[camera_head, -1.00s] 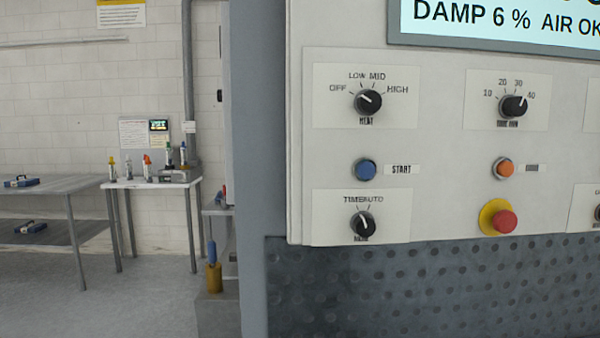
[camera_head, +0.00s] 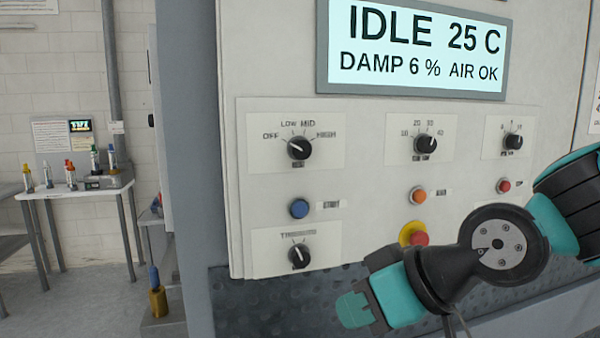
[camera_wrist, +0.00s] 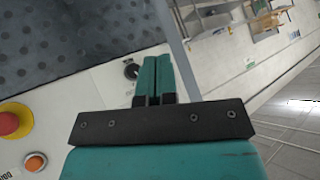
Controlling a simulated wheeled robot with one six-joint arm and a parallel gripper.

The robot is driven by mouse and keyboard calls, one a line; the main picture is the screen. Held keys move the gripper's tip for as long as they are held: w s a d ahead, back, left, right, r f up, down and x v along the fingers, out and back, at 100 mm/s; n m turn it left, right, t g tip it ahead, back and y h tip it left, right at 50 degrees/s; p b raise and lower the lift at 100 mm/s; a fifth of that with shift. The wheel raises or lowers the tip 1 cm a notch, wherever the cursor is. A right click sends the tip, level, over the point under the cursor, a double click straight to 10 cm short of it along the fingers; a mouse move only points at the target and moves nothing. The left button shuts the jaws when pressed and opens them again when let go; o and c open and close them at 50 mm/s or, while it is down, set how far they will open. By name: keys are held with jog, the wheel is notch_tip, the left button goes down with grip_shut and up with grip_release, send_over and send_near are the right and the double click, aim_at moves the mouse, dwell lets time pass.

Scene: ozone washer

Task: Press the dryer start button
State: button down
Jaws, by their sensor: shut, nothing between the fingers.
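The dryer's control panel (camera_head: 370,185) fills the middle of the head view. The blue button is not visible in the wrist view. The display (camera_head: 415,45) reads IDLE 25 C, DAMP 6 %, AIR OK.
A red emergency-stop style button with a yellow collar (camera_head: 412,233) is close above my arm; it also shows in the wrist view (camera_wrist: 12,121). An orange button (camera_head: 418,195) and a small red button (camera_head: 504,186) are nearby. A white table (camera_head: 75,190) stands at the left.

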aim_at(300, 209)
jog(key=w+a+r+t+y+p, duration=0.1)
jog(key=w+a+r+t+p, duration=0.1)
jog(key=w+r, duration=0.2)
jog(key=shift+w+a+r+y, duration=0.25)
jog(key=shift+a+r+y, duration=0.1)
jog(key=shift+r, duration=0.55)
jog(key=shift+w+a+p, duration=0.25)
jog(key=shift+w+a, duration=0.15)
jog(key=shift+w, duration=1)
jog(key=shift+w+a+p, duration=0.25)
jog(key=shift+w+a, duration=0.15)
jog(key=shift+w, duration=1.05)
jog(key=shift+w+a+p, duration=0.25)
jog(key=shift+w+a, duration=0.15)
jog(key=shift+w, duration=1)
jog(key=shift+w+a, duration=0.1)
jog(key=shift+w, duration=0.25)
